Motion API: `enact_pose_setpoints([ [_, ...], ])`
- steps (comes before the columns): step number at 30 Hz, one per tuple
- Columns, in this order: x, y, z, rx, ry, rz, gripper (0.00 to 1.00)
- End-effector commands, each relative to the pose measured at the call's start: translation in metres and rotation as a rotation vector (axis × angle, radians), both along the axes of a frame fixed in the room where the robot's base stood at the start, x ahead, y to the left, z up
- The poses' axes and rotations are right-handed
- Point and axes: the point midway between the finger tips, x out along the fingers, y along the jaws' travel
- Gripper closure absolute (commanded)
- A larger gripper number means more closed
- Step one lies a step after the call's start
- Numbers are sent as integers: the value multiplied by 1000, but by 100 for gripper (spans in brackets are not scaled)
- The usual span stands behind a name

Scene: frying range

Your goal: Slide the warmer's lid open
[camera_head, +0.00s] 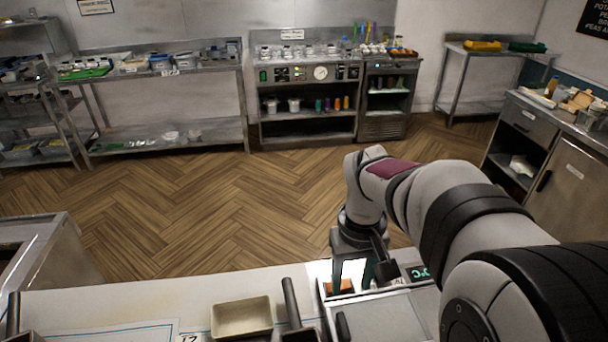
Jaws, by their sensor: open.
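The warmer (325,312) stands on the counter at the bottom centre-right, with a small dark display reading "°C" at its back right. Its flat grey lid (390,318) has a dark upright handle (343,326) near its left edge. Behind the lid, a bright area and a small orange-brown item (345,286) show between my fingers. My gripper (352,278) points down over the warmer's back part, with its jaws apart. It is behind the lid handle in the picture and appears apart from it. My arm hides part of the warmer's right side. Whether the fingertips touch anything is unclear.
Left of the warmer are a dark-handled pan (292,310), a beige tray (242,317) and a blue-lined sheet (120,333). The counter (160,298) is bare behind the sheet. The wooden floor beyond is clear, with steel shelves along the far wall.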

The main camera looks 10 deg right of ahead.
Motion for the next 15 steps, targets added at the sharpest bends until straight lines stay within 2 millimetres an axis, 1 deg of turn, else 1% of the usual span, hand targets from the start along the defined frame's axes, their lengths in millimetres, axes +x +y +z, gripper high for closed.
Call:
enact_pose_setpoints([
  [9,-3,1,-93,3,7,-3,48],
  [12,-3,1,-116,3,6,-4,48],
  [15,-2,1,-132,2,4,-5,48],
])
